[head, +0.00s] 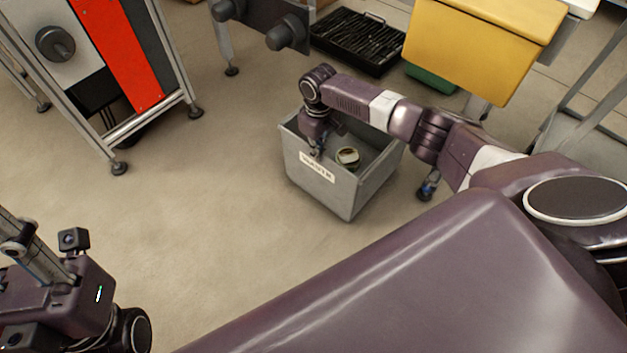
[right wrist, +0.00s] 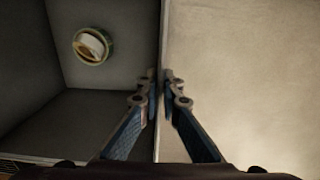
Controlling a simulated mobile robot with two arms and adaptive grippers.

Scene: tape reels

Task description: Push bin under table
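The grey bin (head: 320,186) stands on the floor in the middle of the head view, with a white label on its front wall. A tape reel (head: 347,157) lies inside; it also shows in the right wrist view (right wrist: 92,46). My right gripper (head: 316,150) reaches down at the bin's near left wall. In the right wrist view its fingers (right wrist: 159,80) are close together on both sides of the bin wall, pinching the rim. My left gripper is at the lower left of the head view (head: 30,245), away from the bin; its finger opening is unclear.
Behind the bin are a table frame with a leg (head: 225,50), a black slatted tray (head: 358,42) on the floor, a green container (head: 432,78) and a yellow bin (head: 480,45). A red-panelled machine frame (head: 125,55) stands left. Floor left of the bin is clear.

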